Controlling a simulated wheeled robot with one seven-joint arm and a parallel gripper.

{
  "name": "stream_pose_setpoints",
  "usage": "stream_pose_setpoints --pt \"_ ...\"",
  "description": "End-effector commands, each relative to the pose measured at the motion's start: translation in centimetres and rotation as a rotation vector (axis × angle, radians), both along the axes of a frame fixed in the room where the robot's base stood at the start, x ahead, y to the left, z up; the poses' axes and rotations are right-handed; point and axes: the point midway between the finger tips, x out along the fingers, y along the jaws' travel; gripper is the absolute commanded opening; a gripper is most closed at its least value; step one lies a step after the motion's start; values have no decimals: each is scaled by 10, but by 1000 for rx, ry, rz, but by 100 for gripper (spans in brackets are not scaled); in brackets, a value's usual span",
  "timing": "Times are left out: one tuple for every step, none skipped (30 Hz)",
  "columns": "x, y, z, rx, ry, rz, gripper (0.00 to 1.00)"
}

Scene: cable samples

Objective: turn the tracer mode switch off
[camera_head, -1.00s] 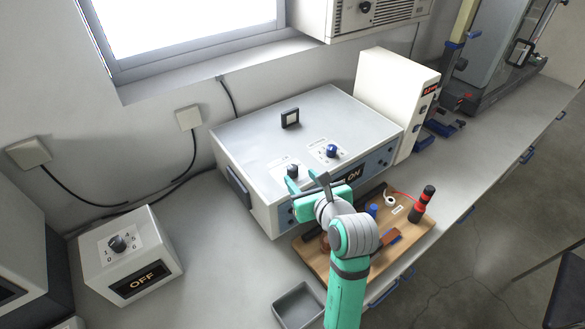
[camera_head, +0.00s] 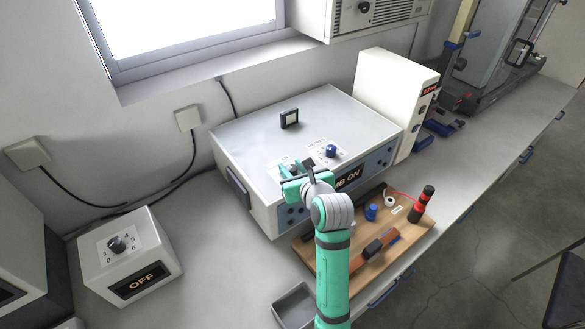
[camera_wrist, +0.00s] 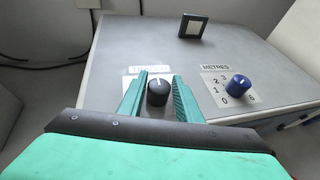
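In the head view my gripper (camera_head: 297,170) is over the front left of the grey unit (camera_head: 250,125) and mostly hides this knob. The display (camera_head: 349,178) on the unit's front ends in ON; its left part is covered by my gripper.
A blue knob (camera_wrist: 238,86) marked METRES is to the right of the black one. A small black frame (camera_wrist: 193,26) stands farther back. A separate box (camera_head: 128,258) at left reads OFF. A wooden board (camera_head: 395,245) with tools and a grey tray (camera_head: 295,303) lie in front.

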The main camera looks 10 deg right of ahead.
Motion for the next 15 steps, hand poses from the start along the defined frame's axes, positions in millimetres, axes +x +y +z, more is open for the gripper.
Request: stream_pose_setpoints --pt "0 1 0 0 0 1 19" --pt "0 1 0 0 0 1 12" --pt "0 1 0 0 0 1 4" --pt "0 1 0 0 0 1 4" --pt "0 1 0 0 0 1 4" --pt "0 1 0 -1 0 1 4" --pt "0 1 0 0 0 2 4" --pt "0 1 0 0 0 3 4" --pt "0 1 0 -1 0 6 4" --pt "0 0 0 -1 0 9 4" --pt "0 0 0 -1 0 13 4" --pt "0 0 0 -1 0 22 4" --pt "0 0 0 0 0 29 4" --pt "0 0 0 -1 0 38 4" --pt "0 0 0 0 0 54 4"
